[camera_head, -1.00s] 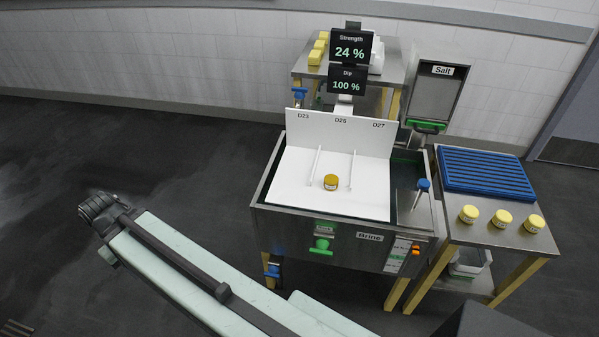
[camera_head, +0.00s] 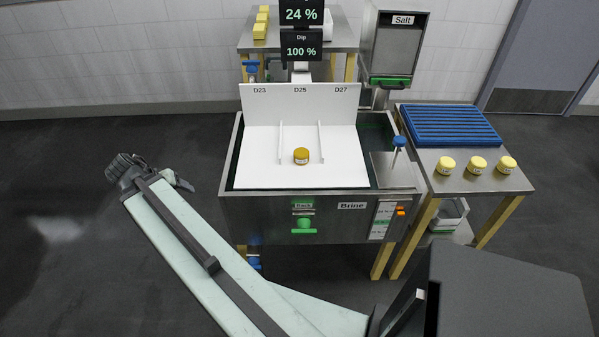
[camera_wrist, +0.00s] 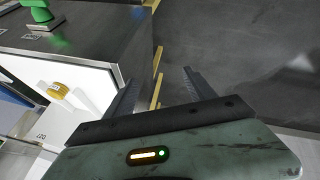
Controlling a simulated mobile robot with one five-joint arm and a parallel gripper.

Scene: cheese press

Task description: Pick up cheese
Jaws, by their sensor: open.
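A round yellow-brown cheese (camera_head: 301,156) sits on the white board of the brine tank, in the middle lane marked D25, between two thin upright dividers. It also shows at the left of the wrist view (camera_wrist: 58,90). Three paler yellow cheeses stand in a row on the side table at right, the nearest to the tank being one of them (camera_head: 446,165). My gripper (camera_wrist: 158,85) is open and empty, beside the tank's edge in the wrist view. In the head view the end of my arm is left of the tank, well apart from the cheese.
The steel brine tank (camera_head: 296,214) has a green handle (camera_head: 304,225) on its front and a blue-topped tool (camera_head: 398,142) at right. A blue slatted rack (camera_head: 450,124) lies on the side table (camera_head: 487,183). A salt dispenser (camera_head: 394,50) stands behind. Floor left of the tank is clear.

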